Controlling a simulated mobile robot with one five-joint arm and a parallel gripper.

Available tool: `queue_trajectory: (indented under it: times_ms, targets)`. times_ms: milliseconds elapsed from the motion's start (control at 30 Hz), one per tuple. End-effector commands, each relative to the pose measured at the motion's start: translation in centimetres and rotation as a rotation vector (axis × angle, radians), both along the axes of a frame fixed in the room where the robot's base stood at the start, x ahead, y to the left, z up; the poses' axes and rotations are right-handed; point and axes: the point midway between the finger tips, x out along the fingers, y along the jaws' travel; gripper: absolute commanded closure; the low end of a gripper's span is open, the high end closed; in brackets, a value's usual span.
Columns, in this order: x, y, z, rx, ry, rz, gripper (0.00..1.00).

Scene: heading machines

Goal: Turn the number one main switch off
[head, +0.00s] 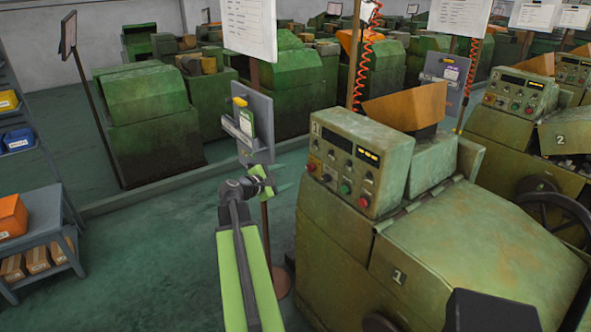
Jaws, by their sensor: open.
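The number one machine (460,245) is green and stands at the centre right, with a "1" on its front cover. Its control panel (350,163) also bears a "1" and has a dark display, lit yellow marks, small dark knobs, and red and green buttons along the bottom. The controls are too small to tell which is the main switch or how it is set. My gripper (276,188) is open and empty, left of the panel and apart from it. It appears in front of the lower part of a grey board on a post.
The grey board (257,125) holds a yellow item and a green-and-white device. Machine number two (535,110) stands at the right. A shelf with bins (45,210) is at the left. Green machines (150,120) line the back. The floor (150,240) between shelf and post is clear.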

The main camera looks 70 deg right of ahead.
Motion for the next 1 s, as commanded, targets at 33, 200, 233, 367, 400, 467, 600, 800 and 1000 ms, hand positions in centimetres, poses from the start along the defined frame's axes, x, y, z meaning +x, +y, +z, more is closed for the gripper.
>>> queue_trajectory:
  times_ms: [33, 200, 233, 367, 400, 467, 600, 800, 1000]
  targets:
    - [0.3, 1.3, 0.7, 0.000, 0.000, 0.004, 0.45]
    - [1.1, 3.5, 1.2, -0.001, 0.000, 0.002, 0.45]
    - [1.1, 3.7, 1.2, -0.001, 0.000, 0.001, 0.45]
    - [1.3, 4.1, 1.2, -0.001, 0.000, 0.000, 0.45]
    - [1.3, 4.1, 1.2, -0.001, 0.000, 0.000, 0.45]
    - [1.3, 4.1, 1.2, -0.001, 0.000, 0.000, 0.45]
    - [1.3, 4.1, 1.2, -0.001, 0.000, 0.001, 0.45]
    - [1.4, 4.1, 1.2, -0.001, 0.001, 0.002, 0.45]
    - [8.9, 8.3, 1.2, -0.001, 0.000, 0.123, 0.45]
